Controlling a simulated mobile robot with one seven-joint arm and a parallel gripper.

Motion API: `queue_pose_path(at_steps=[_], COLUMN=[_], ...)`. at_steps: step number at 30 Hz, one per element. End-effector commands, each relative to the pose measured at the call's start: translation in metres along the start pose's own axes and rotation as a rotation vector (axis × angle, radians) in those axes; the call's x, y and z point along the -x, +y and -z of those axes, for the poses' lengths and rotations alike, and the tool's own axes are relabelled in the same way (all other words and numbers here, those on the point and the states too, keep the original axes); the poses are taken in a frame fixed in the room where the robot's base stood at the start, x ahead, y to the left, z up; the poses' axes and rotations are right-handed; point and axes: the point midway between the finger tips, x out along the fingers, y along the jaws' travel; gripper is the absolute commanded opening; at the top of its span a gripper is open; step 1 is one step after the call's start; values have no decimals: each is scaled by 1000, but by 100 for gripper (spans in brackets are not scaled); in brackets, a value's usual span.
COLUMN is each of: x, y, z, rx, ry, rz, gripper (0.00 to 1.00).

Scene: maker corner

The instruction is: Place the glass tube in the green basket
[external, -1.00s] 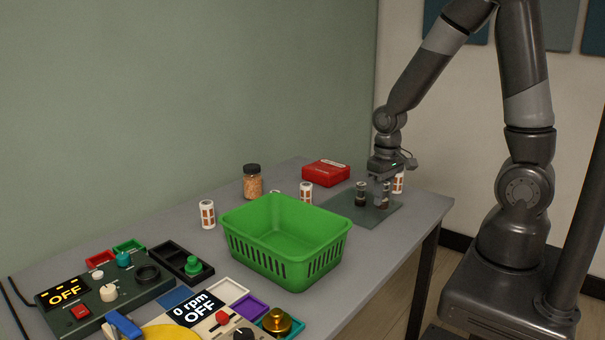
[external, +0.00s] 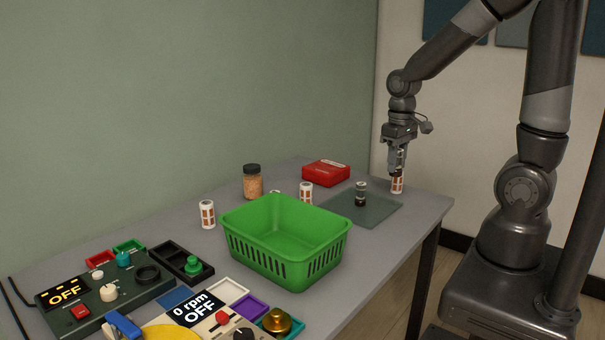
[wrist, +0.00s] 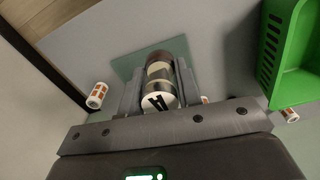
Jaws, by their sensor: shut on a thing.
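My gripper (external: 397,166) is up above the far right part of the table. In the wrist view, its fingers (wrist: 158,90) are shut on a glass tube (wrist: 160,99) with a white end marked "A" and dark and clear bands. In the external view the fingers mostly hide the held tube. The green basket (external: 265,258) stands empty on the table, left of and nearer the camera than my gripper. It also shows at the right of the wrist view (wrist: 273,42). A similar dark banded jar (external: 361,194) stands on the glass mat (external: 381,214).
A red box (external: 326,173) and a dark-lidded jar (external: 252,184) are at the back. Control panels (external: 108,295) and small trays fill the near left.

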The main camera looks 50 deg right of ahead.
Motion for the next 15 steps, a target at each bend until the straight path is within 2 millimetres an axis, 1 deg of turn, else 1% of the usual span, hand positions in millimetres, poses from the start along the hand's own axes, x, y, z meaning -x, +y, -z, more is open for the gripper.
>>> queue_pose_path(at_steps=[1,5,8,11,14,15], x=[-1,2,3,5,5,5], y=[-9,-32,-55,-87,-127,-146], z=[8,26,42,60,76,82], rx=[6,-1,-6,-12,-20,-23], ry=[-4,-3,-4,-2,-3,-3], rz=[-2,-3,-5,-6,-7,-7], gripper=[8,8,8,8,8,8])
